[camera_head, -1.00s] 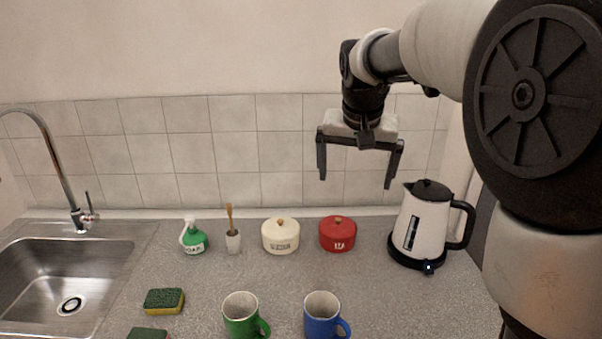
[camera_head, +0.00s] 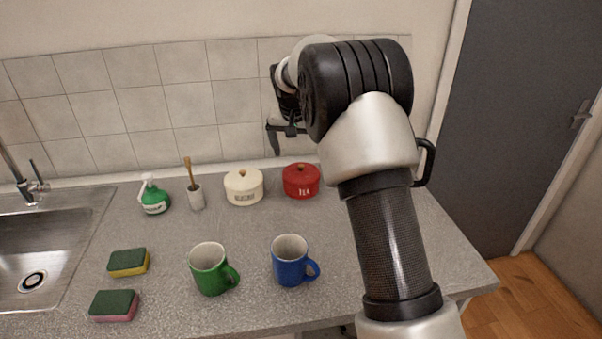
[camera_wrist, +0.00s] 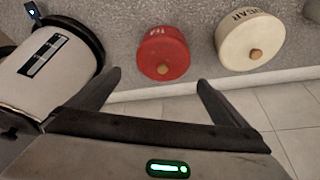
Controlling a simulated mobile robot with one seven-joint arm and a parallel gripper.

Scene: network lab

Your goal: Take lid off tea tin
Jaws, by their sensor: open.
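The red tea tin (camera_head: 301,181) stands on the counter near the back wall, its lid on with a wooden knob on top. In the wrist view the tin (camera_wrist: 163,55) shows from above, its knob (camera_wrist: 162,69) just beyond and between my fingers. My gripper (camera_wrist: 155,85) is open and empty, apart from the tin. In the head view my gripper (camera_head: 275,142) is partly hidden behind my own arm, above the counter near the tiled wall.
A cream sugar tin (camera_head: 243,187) stands left of the tea tin. The kettle (camera_wrist: 48,62) is on its other side. A blue mug (camera_head: 290,262) and green mug (camera_head: 209,270) stand in front. A brush holder (camera_head: 196,197) and green bottle (camera_head: 154,199) are further left.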

